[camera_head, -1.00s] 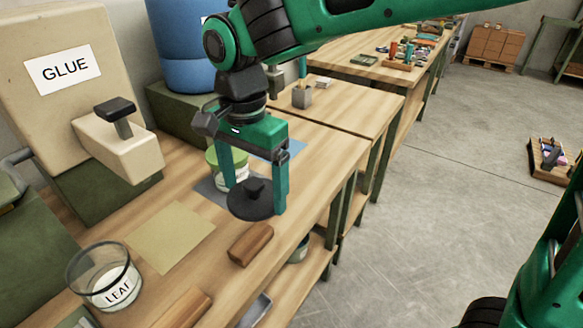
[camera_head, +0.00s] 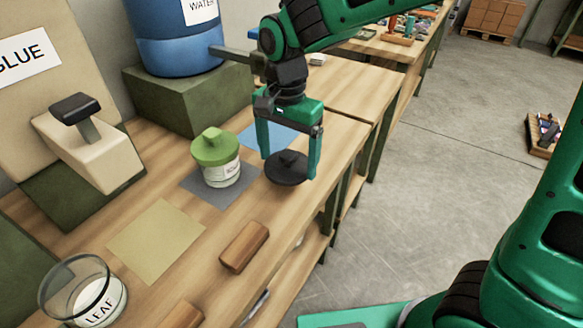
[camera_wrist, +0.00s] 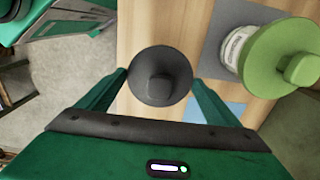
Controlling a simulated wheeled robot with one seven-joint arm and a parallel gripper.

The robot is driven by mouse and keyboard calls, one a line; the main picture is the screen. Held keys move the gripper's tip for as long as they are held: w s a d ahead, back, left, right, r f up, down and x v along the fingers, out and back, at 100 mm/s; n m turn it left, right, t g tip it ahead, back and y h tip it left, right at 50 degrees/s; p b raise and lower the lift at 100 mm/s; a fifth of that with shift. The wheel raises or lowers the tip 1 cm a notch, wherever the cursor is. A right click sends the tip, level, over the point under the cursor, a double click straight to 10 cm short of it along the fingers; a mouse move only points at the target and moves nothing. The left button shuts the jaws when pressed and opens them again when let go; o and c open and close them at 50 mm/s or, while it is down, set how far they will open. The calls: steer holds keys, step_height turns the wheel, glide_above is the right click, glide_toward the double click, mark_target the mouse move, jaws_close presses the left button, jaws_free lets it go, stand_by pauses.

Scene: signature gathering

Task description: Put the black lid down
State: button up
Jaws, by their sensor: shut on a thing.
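The black lid (camera_head: 287,172) is a flat round disc with a knob on top. My gripper (camera_head: 288,170) is shut on it, with one green finger at each side. The lid is near the front edge of the wooden bench, right of the jar with the green lid; I cannot tell whether it touches the bench top. In the wrist view the black lid (camera_wrist: 161,76) lies level between the two fingertips (camera_wrist: 160,82), with wood below it.
A white jar with a green lid (camera_head: 213,148) stands on a grey mat (camera_head: 238,193). A blue mat (camera_head: 262,140) lies behind the gripper. A tan mat (camera_head: 156,240), a wooden block (camera_head: 244,247) and a glass LEAF jar (camera_head: 84,292) are nearer. A blue water barrel (camera_head: 175,40) stands behind.

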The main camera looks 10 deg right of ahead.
mark_target(292, 170)
steer(key=shift+w+d+f, duration=0.35)
steer(key=shift+d+f, duration=0.1)
steer(key=shift+d, duration=0.05)
steer(key=shift+f, duration=2)
steer(key=shift+f, duration=0.1)
steer(key=o, duration=0.9)
step_height(292, 170, up, 12)
steer(key=shift+r, duration=0.15)
